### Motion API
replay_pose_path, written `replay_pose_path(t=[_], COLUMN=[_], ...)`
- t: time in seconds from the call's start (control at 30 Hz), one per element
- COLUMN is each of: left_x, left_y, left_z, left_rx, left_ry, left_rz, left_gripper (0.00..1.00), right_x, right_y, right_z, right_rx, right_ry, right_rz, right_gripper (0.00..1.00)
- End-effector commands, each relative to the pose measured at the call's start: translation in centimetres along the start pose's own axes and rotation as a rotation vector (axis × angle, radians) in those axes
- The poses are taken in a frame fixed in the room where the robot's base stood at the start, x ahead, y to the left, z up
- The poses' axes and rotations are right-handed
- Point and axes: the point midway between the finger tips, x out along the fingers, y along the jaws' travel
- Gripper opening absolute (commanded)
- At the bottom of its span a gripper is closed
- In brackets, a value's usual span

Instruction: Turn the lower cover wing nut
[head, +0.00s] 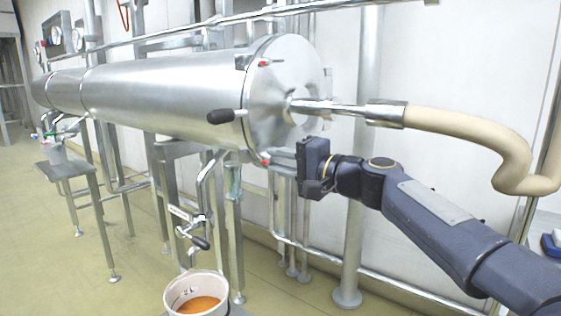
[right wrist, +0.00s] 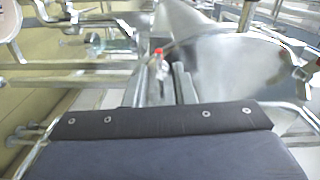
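The big steel cylinder has a round end cover (head: 285,75). The lower cover wing nut (head: 264,161), small with a red part, sits at the cover's bottom edge. It also shows in the right wrist view as a red-tipped piece (right wrist: 159,53), seen in line with the gap between my fingers. My right gripper (head: 300,160) is just right of the nut in the head view, below the cover. Its two fingers (right wrist: 163,88) look apart with nothing clearly held between them. Whether they touch the nut cannot be told. My left gripper is out of view.
A beige hose (head: 470,130) joins the cover's centre by a steel pipe. A bucket of orange contents (head: 198,303) stands below. Steel posts and pipes lie behind my arm.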

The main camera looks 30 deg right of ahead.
Motion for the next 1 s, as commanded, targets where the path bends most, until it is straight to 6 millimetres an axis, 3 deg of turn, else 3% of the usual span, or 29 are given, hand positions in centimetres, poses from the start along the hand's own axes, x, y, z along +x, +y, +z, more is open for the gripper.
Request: replay_pose_path(t=[0.37, 0.73, 1.0], left_x=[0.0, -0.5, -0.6], left_y=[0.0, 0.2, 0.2], left_z=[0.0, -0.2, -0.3], left_rx=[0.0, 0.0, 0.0], left_ry=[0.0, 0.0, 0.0], left_rz=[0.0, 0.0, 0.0], left_gripper=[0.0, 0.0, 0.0], right_x=[-0.5, -6.3, -7.8], right_y=[-0.1, -0.1, 0.0], right_z=[-0.1, -0.1, 0.0], right_rx=[0.0, -0.001, 0.0], right_ry=[0.002, 0.003, 0.0], right_rz=[-0.001, -0.001, 0.0], right_gripper=[0.28, 0.28, 0.28])
